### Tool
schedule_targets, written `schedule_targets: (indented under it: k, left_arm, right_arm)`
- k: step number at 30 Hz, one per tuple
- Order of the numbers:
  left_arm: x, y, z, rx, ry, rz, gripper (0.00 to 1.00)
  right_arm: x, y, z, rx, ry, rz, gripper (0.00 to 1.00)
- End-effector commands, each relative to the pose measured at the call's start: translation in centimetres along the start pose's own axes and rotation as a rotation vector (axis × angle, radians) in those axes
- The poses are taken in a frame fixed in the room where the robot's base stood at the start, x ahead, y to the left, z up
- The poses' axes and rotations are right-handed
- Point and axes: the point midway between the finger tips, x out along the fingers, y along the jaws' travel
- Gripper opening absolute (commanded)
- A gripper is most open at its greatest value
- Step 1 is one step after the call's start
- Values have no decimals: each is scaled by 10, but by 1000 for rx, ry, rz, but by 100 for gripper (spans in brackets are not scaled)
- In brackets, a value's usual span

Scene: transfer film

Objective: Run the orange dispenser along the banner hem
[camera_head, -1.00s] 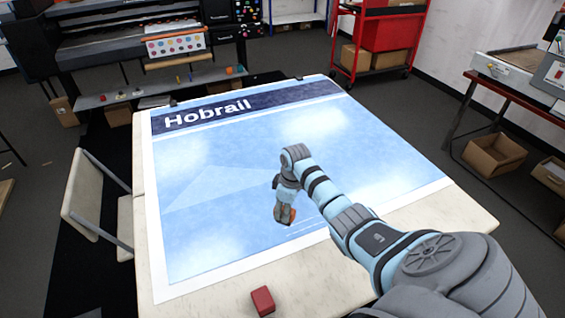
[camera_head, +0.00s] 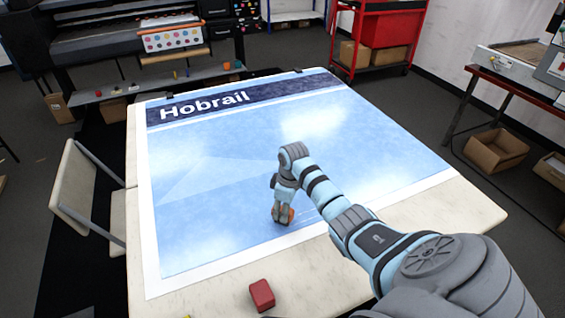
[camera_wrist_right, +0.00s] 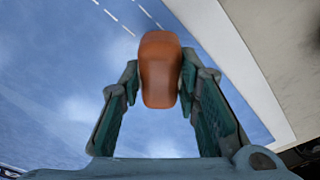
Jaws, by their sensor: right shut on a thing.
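The banner (camera_head: 240,165) lies flat on the table. It is mostly light blue, with a dark strip reading "Hobrail" along its far side and a white border. My right gripper (camera_head: 283,214) is low over the banner's near part, shut on the orange dispenser (camera_head: 291,215). In the right wrist view the orange dispenser (camera_wrist_right: 160,68) sits between the two fingers of the right gripper (camera_wrist_right: 160,88). Dashed white lines and the white border of the banner (camera_wrist_right: 60,80) show there. I cannot tell whether the dispenser touches the banner. My left gripper is not in view.
A red block (camera_head: 262,295) lies on the table's bare near edge (camera_head: 212,306). A chair (camera_head: 82,195) stands at the left. A large printer (camera_head: 130,35) is behind the table, and a red cart (camera_head: 385,35) stands at the back right. Most of the banner is clear.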

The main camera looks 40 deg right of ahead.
Motion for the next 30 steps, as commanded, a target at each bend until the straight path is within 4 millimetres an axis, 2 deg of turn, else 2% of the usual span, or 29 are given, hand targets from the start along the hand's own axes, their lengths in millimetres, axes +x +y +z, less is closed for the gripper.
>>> schedule_targets:
  k: [30]
  left_arm:
    - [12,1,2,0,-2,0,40]
  right_arm:
    - [20,0,2,0,1,0,7]
